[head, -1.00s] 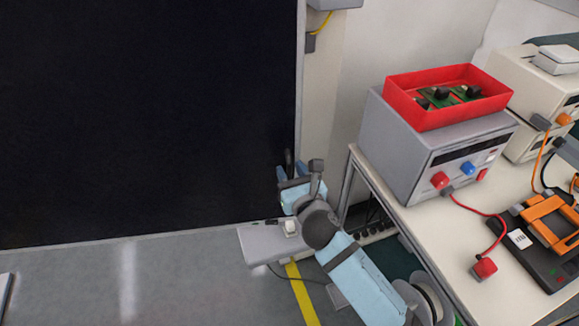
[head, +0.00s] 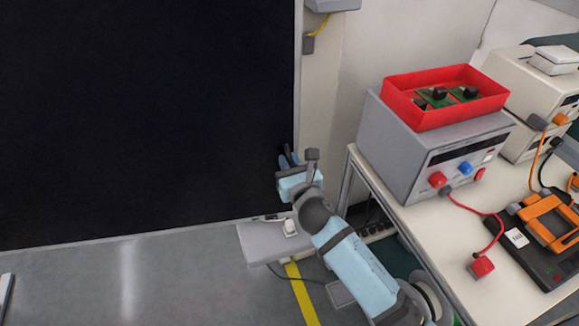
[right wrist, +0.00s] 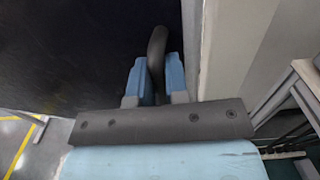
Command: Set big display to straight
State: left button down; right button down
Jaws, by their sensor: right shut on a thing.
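The big display (head: 150,110) is a large black panel with a thin grey frame, filling the left half of the head view. Its right edge stands near the pale wall. My right gripper (head: 287,160) is at the lower right edge of the display. In the right wrist view its blue fingers (right wrist: 155,78) are shut on a dark curved handle (right wrist: 157,48) in front of the black panel. The handle is partly hidden between the fingers. My left gripper is not in view.
A bench (head: 425,225) at the right holds a grey power supply (head: 400,150) with a red tray (head: 410,107) on top, and a red lead. A grey box (head: 262,243) sits low beneath my right arm.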

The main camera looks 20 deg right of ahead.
jog(key=w+d+n+y+p, duration=0.1)
jog(key=w+d, duration=0.1)
jog(key=w, duration=0.9)
jog(key=shift+w+d+y, duration=0.25)
jog(key=shift+d+y, duration=0.05)
jog(key=c, duration=1.1)
grip_release()
jog(key=shift+c, duration=0.2)
jog(key=shift+s+p, duration=0.1)
jog(key=shift+p, duration=0.2)
jog(key=s+d+p, duration=0.2)
jog(key=s, duration=1.1)
jog(key=shift+s, duration=0.3)
